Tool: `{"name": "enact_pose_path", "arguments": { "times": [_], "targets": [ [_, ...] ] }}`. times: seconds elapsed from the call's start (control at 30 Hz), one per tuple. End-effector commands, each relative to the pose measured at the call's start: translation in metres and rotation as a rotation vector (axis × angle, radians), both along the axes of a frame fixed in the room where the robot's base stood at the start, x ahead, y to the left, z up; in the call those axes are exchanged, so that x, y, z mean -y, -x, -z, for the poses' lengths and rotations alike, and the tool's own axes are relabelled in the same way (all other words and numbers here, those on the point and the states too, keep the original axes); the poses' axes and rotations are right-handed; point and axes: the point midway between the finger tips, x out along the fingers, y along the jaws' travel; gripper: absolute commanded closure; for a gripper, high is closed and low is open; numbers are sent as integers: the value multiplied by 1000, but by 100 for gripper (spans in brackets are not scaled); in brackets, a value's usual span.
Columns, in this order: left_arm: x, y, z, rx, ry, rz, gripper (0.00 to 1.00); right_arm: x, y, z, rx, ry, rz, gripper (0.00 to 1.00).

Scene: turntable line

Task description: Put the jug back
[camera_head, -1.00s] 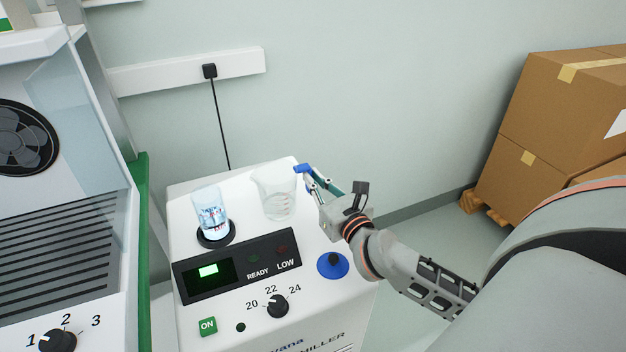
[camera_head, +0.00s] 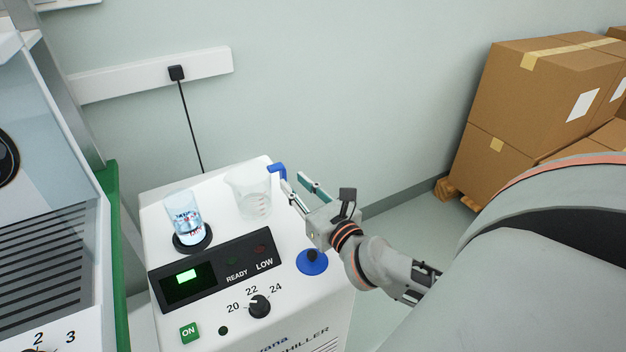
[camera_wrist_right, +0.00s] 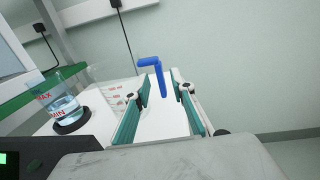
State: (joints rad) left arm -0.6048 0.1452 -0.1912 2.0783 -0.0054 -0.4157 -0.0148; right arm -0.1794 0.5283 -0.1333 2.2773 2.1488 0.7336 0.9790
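The clear jug (camera_head: 253,197), with red marks, stands upright on the white top of the chiller (camera_head: 228,222), near its back edge. It also shows in the wrist view (camera_wrist_right: 113,97), partly hidden behind a finger. My right gripper (camera_head: 300,183) is open and empty, just right of the jug; the two look apart. In the wrist view its two teal fingers (camera_wrist_right: 161,100) are spread, with nothing between the tips. My left gripper is not in view.
A clear vessel (camera_head: 184,218) with water sits in a black ring left of the jug. A blue bent pipe (camera_head: 277,170) stands at the chiller's back corner, beyond my right fingers. A blue cap (camera_head: 312,263) lies in front. Cardboard boxes (camera_head: 530,95) stand far right.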

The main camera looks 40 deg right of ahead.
Motion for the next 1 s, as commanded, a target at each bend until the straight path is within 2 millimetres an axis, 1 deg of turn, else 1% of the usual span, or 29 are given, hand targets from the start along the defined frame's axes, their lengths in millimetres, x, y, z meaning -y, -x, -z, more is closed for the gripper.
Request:
{"name": "enact_pose_path", "arguments": {
  "times": [0.03,0.2,0.4,0.6,1.0],
  "targets": [
    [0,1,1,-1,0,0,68,-2,11,2,-5,-1,0,76],
    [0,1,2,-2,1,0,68,-7,42,3,-5,-1,-1,76],
    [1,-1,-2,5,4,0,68,-11,68,2,-4,0,0,76],
    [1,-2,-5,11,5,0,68,-12,78,0,-1,0,0,76],
    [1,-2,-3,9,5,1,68,-13,79,0,0,0,0,76]
  ]
}}
